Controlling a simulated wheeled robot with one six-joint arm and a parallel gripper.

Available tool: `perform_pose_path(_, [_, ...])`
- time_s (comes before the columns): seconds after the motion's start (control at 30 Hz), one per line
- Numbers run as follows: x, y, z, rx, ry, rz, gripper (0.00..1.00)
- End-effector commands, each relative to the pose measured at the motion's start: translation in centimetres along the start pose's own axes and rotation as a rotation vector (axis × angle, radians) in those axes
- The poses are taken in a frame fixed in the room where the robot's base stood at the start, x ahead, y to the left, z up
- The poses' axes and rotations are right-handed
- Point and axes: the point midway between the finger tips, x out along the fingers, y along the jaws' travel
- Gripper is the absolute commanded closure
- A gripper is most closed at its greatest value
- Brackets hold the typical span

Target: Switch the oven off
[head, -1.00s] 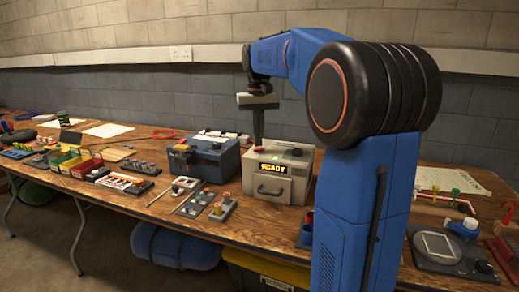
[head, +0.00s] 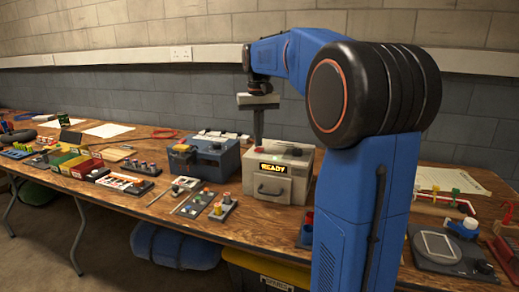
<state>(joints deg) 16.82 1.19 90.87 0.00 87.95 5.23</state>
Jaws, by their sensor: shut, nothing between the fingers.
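The oven (head: 280,188) is a beige-grey box with a front handle and a lit yellow display (head: 273,169) that reads READY. It stands on the wooden table near the middle of the head view. A dark knob (head: 296,152) sits on its top. My gripper (head: 258,145) points straight down with its fingers shut and empty. Its tips are at the oven's top, near the left front edge. They cover part of the controls there, and I cannot tell whether they touch.
A blue box (head: 205,158) with knobs stands just left of the oven. Small switch blocks (head: 222,207) lie in front. A scale-like device (head: 440,247) and red piping (head: 445,201) are at the right. The wall is close behind the table.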

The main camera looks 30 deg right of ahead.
Motion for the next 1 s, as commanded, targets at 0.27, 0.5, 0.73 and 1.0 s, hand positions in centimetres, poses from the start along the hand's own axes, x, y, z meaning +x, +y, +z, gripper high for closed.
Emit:
perform_pose_path(0.27, [0.01,0.0,0.0,0.0,0.0,0.0,1.0])
perform_pose_path(0.5, [0.26,0.0,0.01,0.0,0.0,0.0,1.0])
perform_pose_path(0.73, [0.53,0.0,0.01,0.0,-0.001,0.0,1.0])
perform_pose_path(1.0, [0.84,0.0,0.0,0.0,0.0,0.0,1.0])
